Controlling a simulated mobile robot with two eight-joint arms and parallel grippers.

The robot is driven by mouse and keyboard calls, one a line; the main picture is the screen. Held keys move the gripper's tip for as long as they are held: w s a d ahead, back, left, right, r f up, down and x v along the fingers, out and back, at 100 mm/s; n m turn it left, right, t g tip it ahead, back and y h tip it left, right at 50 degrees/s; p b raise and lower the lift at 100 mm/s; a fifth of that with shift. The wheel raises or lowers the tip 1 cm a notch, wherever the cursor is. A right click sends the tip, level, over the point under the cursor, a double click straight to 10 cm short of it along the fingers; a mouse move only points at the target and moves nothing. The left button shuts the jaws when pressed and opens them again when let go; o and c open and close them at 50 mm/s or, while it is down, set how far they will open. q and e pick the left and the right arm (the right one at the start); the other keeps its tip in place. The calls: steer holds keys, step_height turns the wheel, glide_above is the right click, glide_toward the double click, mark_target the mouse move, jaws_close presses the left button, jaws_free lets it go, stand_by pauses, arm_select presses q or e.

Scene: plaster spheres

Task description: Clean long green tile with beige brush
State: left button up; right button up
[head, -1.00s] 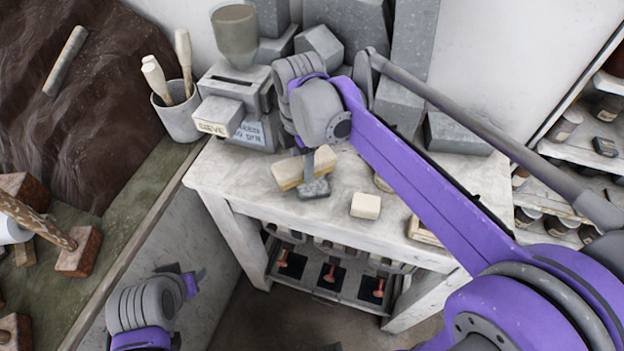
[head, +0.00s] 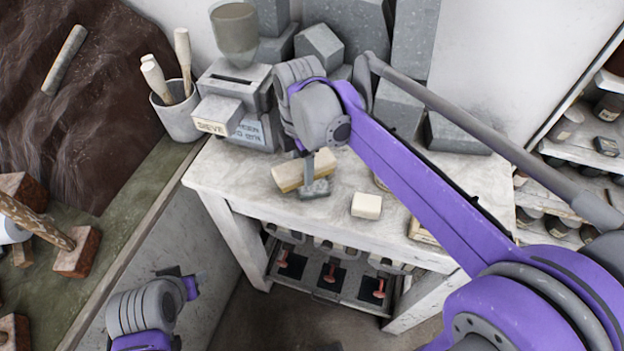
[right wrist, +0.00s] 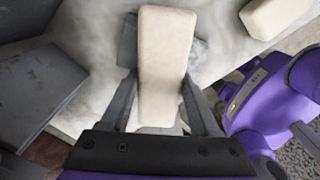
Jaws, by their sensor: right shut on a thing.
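The beige brush (head: 290,176), a pale block with a tan lower layer, lies low over the white worktable in the head view. My right gripper (head: 306,172) is shut on it; in the right wrist view the brush (right wrist: 165,65) sits between both fingers (right wrist: 163,88). A grey-green piece (head: 315,189) shows at the near fingertip; I cannot tell whether it is finger pad or tile. Whether the brush touches the surface is unclear. My left gripper (head: 188,280) hangs at lower left, away from the table; its opening is unclear.
The white worktable (head: 240,195) bears a second pale block (head: 366,205) right of the brush. A sieve machine (head: 238,105), a cup of tools (head: 178,117) and grey stone blocks (head: 320,45) stand behind. A shelf (head: 590,150) is at right. The table's front left is clear.

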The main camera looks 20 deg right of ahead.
steer(key=shift+w+d, duration=0.2)
steer(key=shift+d, duration=0.9)
steer(key=shift+a, duration=0.1)
steer(key=shift+s+a, duration=0.2)
steer(key=shift+a, duration=0.85)
steer(key=shift+s+a, duration=0.2)
steer(key=shift+a, duration=0.85)
steer(key=shift+d, duration=0.15)
steer(key=shift+w+d, duration=0.25)
steer(key=shift+d, duration=0.8)
steer(key=shift+w+d, duration=0.2)
steer(key=shift+d, duration=0.8)
steer(key=shift+a, duration=0.1)
